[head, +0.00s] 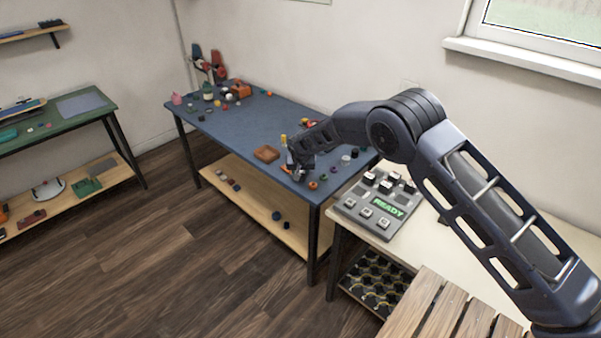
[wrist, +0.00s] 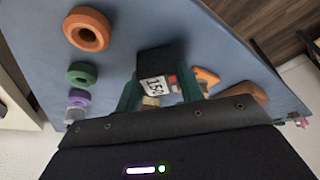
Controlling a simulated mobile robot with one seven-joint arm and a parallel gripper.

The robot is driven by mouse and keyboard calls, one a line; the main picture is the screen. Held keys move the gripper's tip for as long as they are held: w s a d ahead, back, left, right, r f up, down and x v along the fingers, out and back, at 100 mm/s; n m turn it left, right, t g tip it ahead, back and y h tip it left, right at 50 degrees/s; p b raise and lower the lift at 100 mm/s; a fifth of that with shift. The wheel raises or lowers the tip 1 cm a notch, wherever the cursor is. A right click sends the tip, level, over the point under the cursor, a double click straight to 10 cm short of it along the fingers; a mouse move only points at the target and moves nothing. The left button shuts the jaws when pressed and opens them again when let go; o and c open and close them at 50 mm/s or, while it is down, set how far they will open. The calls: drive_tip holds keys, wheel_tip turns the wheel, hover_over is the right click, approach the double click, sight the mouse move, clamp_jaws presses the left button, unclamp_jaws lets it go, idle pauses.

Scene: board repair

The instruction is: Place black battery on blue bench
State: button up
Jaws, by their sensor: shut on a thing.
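The black battery (wrist: 158,62) is between the two teal fingers of my gripper (wrist: 160,84) in the wrist view. It has a white label with a number and a small red mark. My gripper is shut on it. In the head view my gripper (head: 300,162) is over the front right part of the blue bench (head: 228,135). The battery is hard to make out there. The bench top (wrist: 118,35) fills much of the wrist view behind the battery. I cannot tell whether the battery touches the bench.
An orange ring (wrist: 88,29), a green ring (wrist: 82,74) and a purple ring (wrist: 79,98) lie beside my gripper. A grey device reading READY (head: 385,203) stands on the pale table at right. The bench's middle has free room.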

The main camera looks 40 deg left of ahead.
drive_tip(key=o, duration=1)
drive_tip(key=shift+o, duration=0.2)
drive_tip(key=v, duration=1.2)
